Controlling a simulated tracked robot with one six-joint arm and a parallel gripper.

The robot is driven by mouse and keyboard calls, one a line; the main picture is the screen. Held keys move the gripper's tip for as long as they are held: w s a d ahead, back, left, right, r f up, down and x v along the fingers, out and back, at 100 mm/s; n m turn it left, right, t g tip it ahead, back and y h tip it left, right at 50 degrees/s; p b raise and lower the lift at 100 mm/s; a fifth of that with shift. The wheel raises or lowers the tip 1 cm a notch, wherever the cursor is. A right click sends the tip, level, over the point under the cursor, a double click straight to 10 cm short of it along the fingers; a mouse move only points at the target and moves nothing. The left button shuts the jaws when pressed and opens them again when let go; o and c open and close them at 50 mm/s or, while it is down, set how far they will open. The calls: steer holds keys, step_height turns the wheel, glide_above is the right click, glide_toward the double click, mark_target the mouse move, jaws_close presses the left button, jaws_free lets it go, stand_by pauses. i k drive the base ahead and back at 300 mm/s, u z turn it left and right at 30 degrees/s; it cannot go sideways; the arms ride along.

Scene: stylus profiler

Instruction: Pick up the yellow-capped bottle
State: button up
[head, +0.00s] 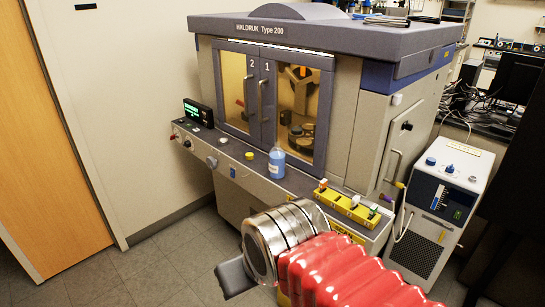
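A bottle of blue liquid (277,165) stands upright on the machine's front ledge, before the right door. Its cap looks pale, not yellow. Just left of it on the ledge is a small round yellow piece (249,156); I cannot tell whether it is a cap or a knob. No bottle with a clearly yellow cap shows. My gripper (235,278) shows only as a dark grey part at the lower left of my arm's silver end, low in front of the machine and apart from the bottle. Its fingertips are mostly hidden, so its opening is unclear.
A yellow rack (346,207) with several small capped items sits on the ledge's right end. The machine's doors (266,100) are closed behind the ledge. A small display (198,113) stands at the left end. A white floor unit (440,200) stands at right.

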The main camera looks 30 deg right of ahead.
mark_target(277, 155)
steer(key=z, duration=0.05)
steer(key=i, duration=1.3)
steer(key=z, duration=0.1)
